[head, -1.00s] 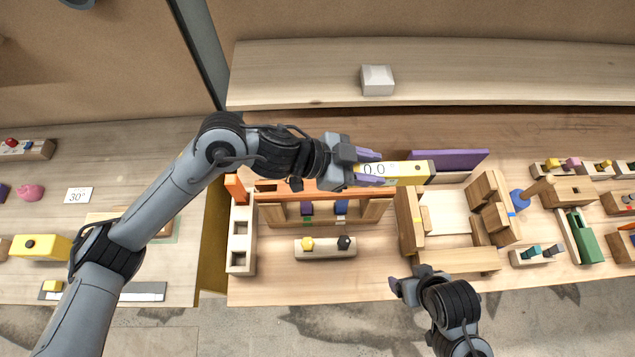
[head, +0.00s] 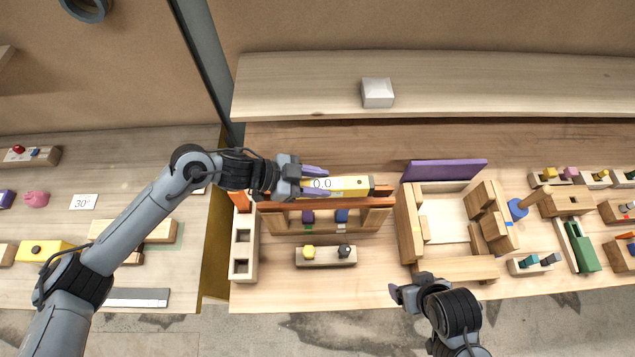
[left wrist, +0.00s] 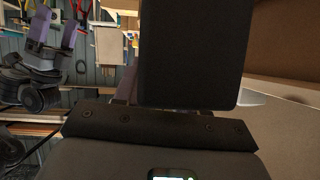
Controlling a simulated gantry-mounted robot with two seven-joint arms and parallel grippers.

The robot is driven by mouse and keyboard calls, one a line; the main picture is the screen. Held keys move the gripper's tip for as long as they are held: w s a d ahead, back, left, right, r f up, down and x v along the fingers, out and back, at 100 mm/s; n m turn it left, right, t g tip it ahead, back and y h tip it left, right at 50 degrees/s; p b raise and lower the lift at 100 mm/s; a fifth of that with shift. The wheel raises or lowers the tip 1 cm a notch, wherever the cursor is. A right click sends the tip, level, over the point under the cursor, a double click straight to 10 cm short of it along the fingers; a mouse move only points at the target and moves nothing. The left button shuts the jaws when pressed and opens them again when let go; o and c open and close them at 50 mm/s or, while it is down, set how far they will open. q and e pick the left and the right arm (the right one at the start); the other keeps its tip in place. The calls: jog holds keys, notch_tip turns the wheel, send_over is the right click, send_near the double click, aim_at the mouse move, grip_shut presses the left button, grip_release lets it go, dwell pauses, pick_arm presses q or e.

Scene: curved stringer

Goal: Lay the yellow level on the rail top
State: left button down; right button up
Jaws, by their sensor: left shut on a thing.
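The yellow level (head: 352,187), with a white "0.0" display, is held roughly level by my left gripper (head: 318,184) at its left end. In the head view it lies over the back edge of the orange-brown rail (head: 290,206), roughly parallel to it. I cannot tell whether it touches the rail. In the left wrist view a dark block fills the middle and hides the rail; a small lit screen shows at the bottom. My right gripper (head: 408,289) is empty at the table's front edge; its purple fingers look apart in the left wrist view (left wrist: 56,32).
Two pegged blocks stand under the rail, with a block bearing yellow and black knobs (head: 325,256) in front. A wooden frame (head: 410,225) with a purple panel (head: 445,170) stands to the right. A white box (head: 377,92) sits on the back shelf.

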pick_arm(q)
jog(key=shift+f, duration=0.85)
jog(key=shift+f, duration=0.15)
jog(key=c, duration=0.6)
grip_release()
jog(key=shift+c, duration=0.2)
